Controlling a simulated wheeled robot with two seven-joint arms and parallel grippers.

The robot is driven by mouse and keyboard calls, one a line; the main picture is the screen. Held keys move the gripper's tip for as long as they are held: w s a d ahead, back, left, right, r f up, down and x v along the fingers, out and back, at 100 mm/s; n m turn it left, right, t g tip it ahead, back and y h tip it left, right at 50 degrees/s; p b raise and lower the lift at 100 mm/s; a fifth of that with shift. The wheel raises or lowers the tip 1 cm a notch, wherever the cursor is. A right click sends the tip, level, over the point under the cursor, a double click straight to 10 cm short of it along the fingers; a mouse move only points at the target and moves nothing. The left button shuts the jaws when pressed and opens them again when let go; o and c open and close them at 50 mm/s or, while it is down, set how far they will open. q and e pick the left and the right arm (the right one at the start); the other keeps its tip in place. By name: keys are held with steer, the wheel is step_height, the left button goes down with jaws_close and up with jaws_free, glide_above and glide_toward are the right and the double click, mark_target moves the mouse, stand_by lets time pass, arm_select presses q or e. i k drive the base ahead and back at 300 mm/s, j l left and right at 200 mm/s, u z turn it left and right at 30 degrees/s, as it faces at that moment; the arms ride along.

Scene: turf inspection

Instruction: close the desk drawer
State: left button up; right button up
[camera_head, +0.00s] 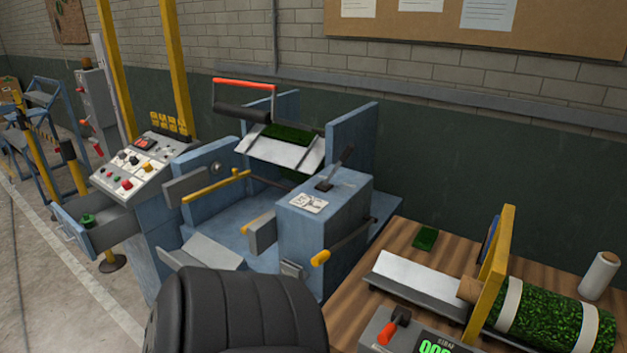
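An open drawer (110,234) sticks out under the sloped control panel (143,160) of the blue machine at the left. Its blue front (72,228) faces the lower left and stands clear of the cabinet. A small green item (88,220) sits inside near the front. A light handle seems to be on the front, but it is too small to make out well. Neither of my grippers is in view, and nothing touches the drawer.
A black padded chair back (240,312) fills the bottom middle, in front of the machine. A wooden table (455,257) with a turf roll (550,320) stands at the right. Yellow posts (177,70) rise behind the panel.

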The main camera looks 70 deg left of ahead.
mark_target(115, 223)
steer(key=u, duration=3.55)
steer(key=i+u, duration=0.2)
steer(key=k+j, duration=0.05)
steer(key=k, duration=0.05)
